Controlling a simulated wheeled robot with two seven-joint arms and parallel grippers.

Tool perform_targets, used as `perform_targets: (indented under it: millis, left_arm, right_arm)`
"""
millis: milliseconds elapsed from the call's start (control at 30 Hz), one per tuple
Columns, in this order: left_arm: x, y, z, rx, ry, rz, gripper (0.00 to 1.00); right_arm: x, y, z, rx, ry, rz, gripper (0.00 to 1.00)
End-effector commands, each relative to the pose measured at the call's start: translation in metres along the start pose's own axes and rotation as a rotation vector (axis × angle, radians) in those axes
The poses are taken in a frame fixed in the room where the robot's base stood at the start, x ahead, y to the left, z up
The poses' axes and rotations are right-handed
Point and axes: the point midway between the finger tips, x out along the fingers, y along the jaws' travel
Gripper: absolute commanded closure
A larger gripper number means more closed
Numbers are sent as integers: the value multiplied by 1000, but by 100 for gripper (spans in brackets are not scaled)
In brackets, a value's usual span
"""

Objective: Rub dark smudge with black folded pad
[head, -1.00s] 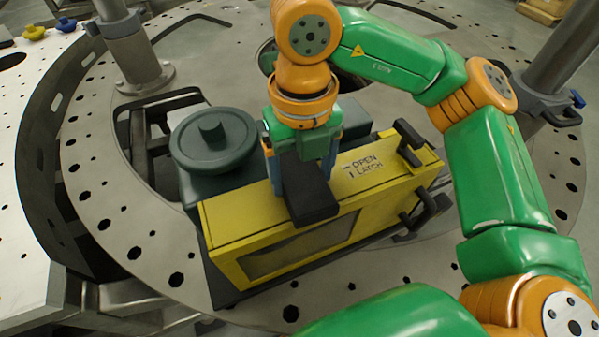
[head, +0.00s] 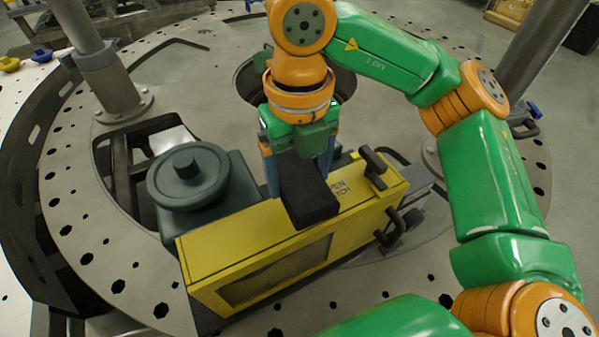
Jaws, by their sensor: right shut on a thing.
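The black folded pad (head: 308,190) is in my right gripper (head: 298,168), which is shut on it and points down. The pad lies over the top of the yellow box (head: 235,240), near its front edge, and covers part of the black lettering there. I cannot tell whether it touches the surface. I cannot make out a separate dark smudge; the pad or gripper may hide it. The box's front has a dull, dark rectangular panel (head: 275,272). My left gripper is not in view.
A dark green round-topped unit (head: 188,178) stands behind the box's left part. Black handles (head: 373,168) stick up at its right end. A metal post (head: 105,75) rises at the back left. The grey perforated plate (head: 100,225) has open cutouts.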

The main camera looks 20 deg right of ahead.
Motion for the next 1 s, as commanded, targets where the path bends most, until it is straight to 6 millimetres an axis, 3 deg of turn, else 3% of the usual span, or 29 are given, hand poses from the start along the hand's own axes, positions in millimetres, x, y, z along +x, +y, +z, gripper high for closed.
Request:
perform_targets:
  millis: [300,1000]
  left_arm:
    - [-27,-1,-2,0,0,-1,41]
    - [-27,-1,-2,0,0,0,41]
  right_arm:
    - [-30,-2,1,-7,0,0,70]
    - [-30,-2,2,-9,0,0,70]
